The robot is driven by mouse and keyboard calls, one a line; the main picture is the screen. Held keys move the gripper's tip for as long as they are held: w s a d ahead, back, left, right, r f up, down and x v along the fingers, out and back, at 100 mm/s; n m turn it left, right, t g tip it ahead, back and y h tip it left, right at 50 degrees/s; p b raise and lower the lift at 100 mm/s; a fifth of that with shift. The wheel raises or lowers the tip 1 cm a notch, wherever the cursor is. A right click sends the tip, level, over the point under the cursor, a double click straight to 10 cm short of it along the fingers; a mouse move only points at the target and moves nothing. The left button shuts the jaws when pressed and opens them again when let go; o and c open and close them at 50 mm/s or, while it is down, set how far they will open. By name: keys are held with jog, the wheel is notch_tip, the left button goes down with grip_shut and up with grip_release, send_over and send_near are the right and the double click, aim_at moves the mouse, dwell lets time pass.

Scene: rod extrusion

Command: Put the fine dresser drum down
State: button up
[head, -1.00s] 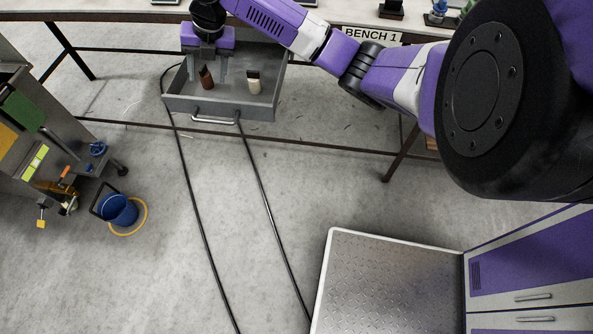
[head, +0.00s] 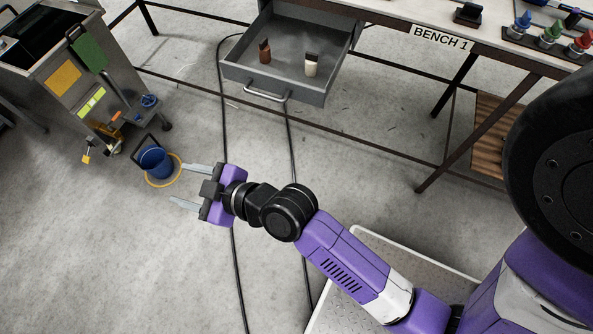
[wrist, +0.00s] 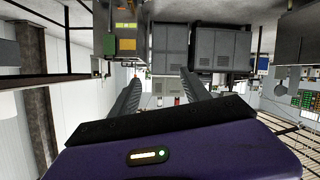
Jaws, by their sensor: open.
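An open grey drawer (head: 243,82) hangs out under the bench. Two small drums stand in it, apart from each other: a reddish-brown one (head: 265,50) on the left and a cream one with a dark top (head: 311,66) on the right. I cannot tell from the frames which is the fine dresser drum. My gripper (head: 182,184) is open and empty, out over the floor in front of the drawer. Its two fingers also show spread apart in the wrist view (wrist: 160,95), with nothing between them.
A grey cart (head: 65,85) stands at the left. A blue bucket (head: 155,161) stands on the floor inside a yellow ring, near my fingertips in the picture. Black cables (head: 228,260) run across the floor. The bench (head: 490,55) carries coloured parts at the right.

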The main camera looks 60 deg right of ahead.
jog(key=s+d+r+m, duration=0.1)
jog(key=s+r, duration=0.1)
jog(key=s, duration=0.7)
jog(key=s+d+r+m+h, duration=0.1)
jog(key=s+d+r, duration=0.1)
jog(key=s, duration=0.8)
jog(key=s+d+r+m, duration=0.2)
jog(key=s, duration=0.7)
jog(key=shift+s+r+t, duration=0.25)
jog(key=shift+r+t, duration=0.05)
jog(key=shift+t, duration=0.1)
